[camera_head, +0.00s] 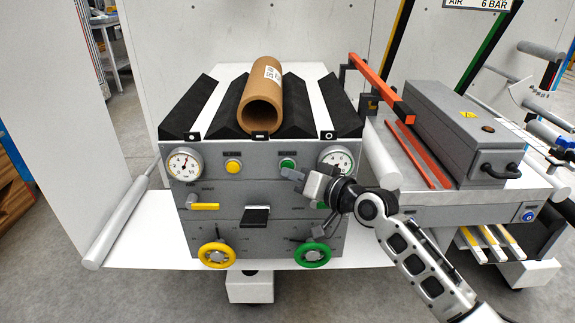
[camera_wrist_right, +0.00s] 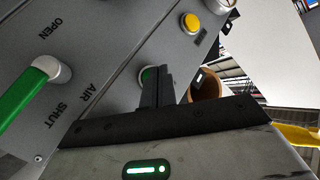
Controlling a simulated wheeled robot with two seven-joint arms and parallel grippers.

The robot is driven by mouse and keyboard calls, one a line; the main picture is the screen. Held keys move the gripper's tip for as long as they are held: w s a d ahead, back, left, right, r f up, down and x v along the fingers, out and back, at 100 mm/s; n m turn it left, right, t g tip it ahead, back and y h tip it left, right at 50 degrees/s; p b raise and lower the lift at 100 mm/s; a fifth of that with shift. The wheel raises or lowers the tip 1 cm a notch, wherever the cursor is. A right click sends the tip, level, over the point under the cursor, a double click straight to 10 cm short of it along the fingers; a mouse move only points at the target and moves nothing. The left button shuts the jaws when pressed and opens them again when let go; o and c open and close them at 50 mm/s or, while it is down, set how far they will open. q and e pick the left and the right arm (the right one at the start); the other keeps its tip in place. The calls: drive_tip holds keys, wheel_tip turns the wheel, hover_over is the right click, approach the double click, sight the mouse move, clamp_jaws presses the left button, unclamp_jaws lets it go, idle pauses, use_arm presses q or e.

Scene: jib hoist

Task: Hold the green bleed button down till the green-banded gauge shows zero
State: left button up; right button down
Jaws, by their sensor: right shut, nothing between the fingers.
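The green bleed button (camera_head: 288,163) is on the upper front of the grey panel. It also shows in the right wrist view (camera_wrist_right: 146,74), partly hidden behind my fingers. The green-banded gauge (camera_head: 337,160) is to its right, its lower edge close behind my gripper. Its needle is too small to read surely. My right gripper (camera_head: 291,174) is shut and empty, with its fingertips at the button, just below it in the head view. In the right wrist view the shut fingers (camera_wrist_right: 158,88) point at the button. I cannot tell whether they touch or press it. My left gripper is not in view.
A yellow button (camera_head: 233,166) and another gauge (camera_head: 185,164) are at the left. A green lever (camera_wrist_right: 28,103) marked OPEN and SHUT is near my right gripper. Yellow (camera_head: 217,255) and green (camera_head: 313,255) handwheels are below. A brown tube (camera_head: 263,95) lies on top.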

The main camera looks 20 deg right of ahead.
drive_tip(key=shift+s+a, duration=0.1)
drive_tip(key=shift+s, duration=0.3)
drive_tip(key=s+p, duration=0.2)
drive_tip(key=s+a+p, duration=0.1)
drive_tip(key=s, duration=0.2)
drive_tip(key=shift+a+p, duration=0.2)
drive_tip(key=shift+p, duration=0.15)
drive_tip(key=shift+w, duration=0.1)
